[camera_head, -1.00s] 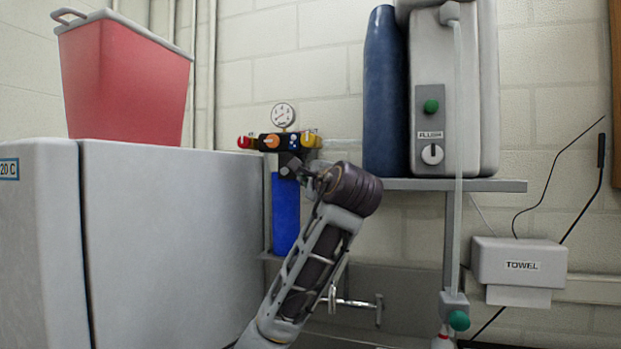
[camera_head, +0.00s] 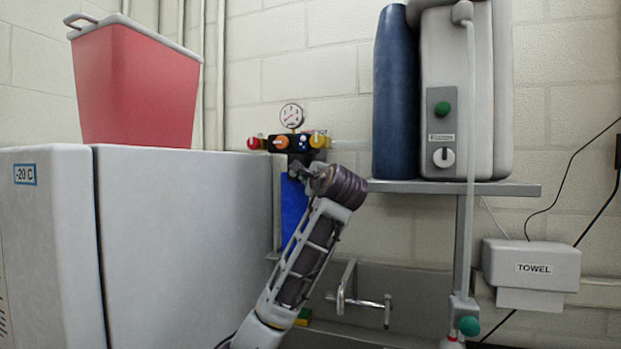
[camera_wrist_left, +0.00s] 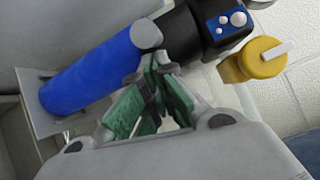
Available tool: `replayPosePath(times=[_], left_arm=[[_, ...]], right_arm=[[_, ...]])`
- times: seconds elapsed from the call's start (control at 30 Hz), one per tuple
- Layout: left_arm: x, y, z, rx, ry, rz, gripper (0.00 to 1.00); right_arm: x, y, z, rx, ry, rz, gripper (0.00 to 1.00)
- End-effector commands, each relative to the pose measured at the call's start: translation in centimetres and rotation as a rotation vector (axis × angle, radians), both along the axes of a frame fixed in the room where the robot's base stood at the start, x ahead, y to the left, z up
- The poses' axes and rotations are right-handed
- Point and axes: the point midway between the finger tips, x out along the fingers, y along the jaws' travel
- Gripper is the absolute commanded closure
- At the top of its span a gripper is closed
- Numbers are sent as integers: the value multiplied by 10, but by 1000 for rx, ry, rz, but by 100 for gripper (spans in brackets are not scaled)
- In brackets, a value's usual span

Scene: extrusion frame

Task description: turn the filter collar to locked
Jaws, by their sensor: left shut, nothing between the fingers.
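The filter is an upright blue cylinder (camera_head: 293,208) under a black valve block (camera_head: 290,145) on the back wall. In the left wrist view the blue cylinder (camera_wrist_left: 92,70) lies slanted, and a grey rounded piece (camera_wrist_left: 146,36) sits where it meets the black body (camera_wrist_left: 185,30). I take this joint to be the collar; its locked mark cannot be made out. My left gripper (camera_head: 313,176) is right in front of the joint and partly hides it. Its green-padded fingers (camera_wrist_left: 156,80) are shut and empty, close below the grey piece; contact cannot be told. My right gripper is out of view.
The valve block carries a gauge (camera_head: 291,115) and red, orange and yellow knobs (camera_head: 318,140). A white freezer (camera_head: 180,200) with a red bin (camera_head: 138,88) stands left.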

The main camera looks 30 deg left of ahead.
Motion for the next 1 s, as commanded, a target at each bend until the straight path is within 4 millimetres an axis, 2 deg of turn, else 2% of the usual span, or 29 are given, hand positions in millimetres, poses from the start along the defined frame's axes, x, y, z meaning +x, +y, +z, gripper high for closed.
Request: replayPosePath(times=[0.33,0.6,0.8,1.0], left_arm=[[-3,3,-1,-2,0,-29,100],[-15,13,-1,-1,-2,-118,100],[-29,29,1,1,-1,-129,100],[-34,36,1,0,0,-130,100]], right_arm=[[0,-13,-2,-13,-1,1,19],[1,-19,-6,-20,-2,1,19],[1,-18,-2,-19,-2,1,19],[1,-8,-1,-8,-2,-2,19]])
